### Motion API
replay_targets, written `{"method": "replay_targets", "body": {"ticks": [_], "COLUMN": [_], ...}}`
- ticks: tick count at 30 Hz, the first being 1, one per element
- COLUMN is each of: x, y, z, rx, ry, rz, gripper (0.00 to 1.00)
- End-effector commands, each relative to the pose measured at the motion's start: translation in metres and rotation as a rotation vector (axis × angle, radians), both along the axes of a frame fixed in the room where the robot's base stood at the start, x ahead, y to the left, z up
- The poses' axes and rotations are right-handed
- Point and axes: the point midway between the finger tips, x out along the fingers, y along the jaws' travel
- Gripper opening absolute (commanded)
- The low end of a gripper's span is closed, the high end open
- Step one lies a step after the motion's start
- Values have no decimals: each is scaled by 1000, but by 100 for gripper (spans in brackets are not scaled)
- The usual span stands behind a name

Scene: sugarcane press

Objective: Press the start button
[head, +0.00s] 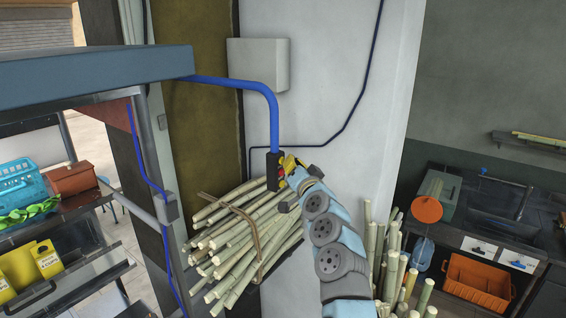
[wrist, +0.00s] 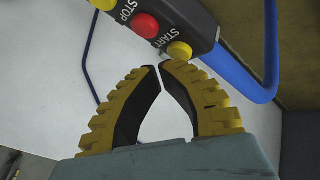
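The dark control box (wrist: 150,18) hangs at the top of the wrist view. It carries a yellow button (wrist: 179,50) labelled START and a red button (wrist: 145,26) labelled STOP. In the head view the box (head: 272,170) hangs at the end of a blue pipe. My gripper (wrist: 159,67) has yellow-backed, dark-padded fingers with their tips nearly together and nothing between them. The fingertips are just below the START button in the wrist view; I cannot tell whether they touch it. In the head view my gripper (head: 288,165) is right beside the box, partly covering its button face.
The blue pipe (head: 270,105) bends down from the blue-grey machine top (head: 90,68). A bundle of cane (head: 238,238) leans below the box, and more canes (head: 395,265) stand at right. A white wall (head: 320,60) stands behind. A sink counter (head: 490,215) is farther right.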

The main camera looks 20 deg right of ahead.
Motion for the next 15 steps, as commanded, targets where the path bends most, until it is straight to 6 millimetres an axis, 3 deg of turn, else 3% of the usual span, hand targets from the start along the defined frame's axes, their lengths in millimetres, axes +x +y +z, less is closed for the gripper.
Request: {"method": "replay_targets", "body": {"ticks": [15], "x": [3], "y": [3], "z": [0], "rx": [-1], "ry": [0], "rz": [1], "gripper": [0]}}
